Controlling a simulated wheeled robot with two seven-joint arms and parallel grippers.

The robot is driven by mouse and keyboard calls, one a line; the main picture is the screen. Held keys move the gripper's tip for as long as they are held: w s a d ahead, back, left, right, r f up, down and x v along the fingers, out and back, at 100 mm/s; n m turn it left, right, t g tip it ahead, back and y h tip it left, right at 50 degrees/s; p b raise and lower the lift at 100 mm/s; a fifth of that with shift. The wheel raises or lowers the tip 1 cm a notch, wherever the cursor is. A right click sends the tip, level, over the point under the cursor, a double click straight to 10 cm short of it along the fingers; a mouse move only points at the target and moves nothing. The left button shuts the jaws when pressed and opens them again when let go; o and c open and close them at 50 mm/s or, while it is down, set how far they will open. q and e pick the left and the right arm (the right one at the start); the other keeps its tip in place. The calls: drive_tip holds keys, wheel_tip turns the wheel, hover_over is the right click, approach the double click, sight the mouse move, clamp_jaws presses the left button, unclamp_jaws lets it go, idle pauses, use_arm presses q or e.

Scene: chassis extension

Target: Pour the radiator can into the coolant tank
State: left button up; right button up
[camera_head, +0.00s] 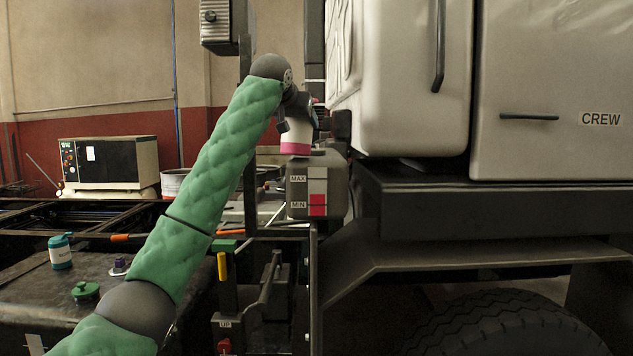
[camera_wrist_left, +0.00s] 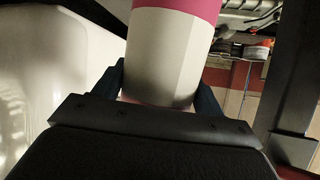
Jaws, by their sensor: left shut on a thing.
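The radiator can (camera_head: 296,130), white with a pink band, is in my left gripper (camera_head: 300,108), which is shut around it. In the head view its pink end points down, just above the coolant tank. The wrist view shows the can (camera_wrist_left: 165,60) between the fingers, pink band toward the top. The coolant tank (camera_head: 297,198) is dark grey with MAX and MIN labels and a gauge strip, pink in its lower part and pale above. The tank's opening and the can's mouth are hidden, and I cannot tell whether liquid is flowing. My right gripper is out of view.
The white truck cab (camera_head: 410,80) stands close to the right of the tank, above a dark frame and wheel (camera_head: 500,325). A white can with a teal cap (camera_head: 60,252) and a green cap (camera_head: 86,291) are on the dark surface at the left.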

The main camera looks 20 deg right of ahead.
use_arm(q)
drive_tip(key=shift+r, duration=0.1)
drive_tip(key=shift+r+p, duration=1.6)
drive_tip(key=shift+r, duration=0.35)
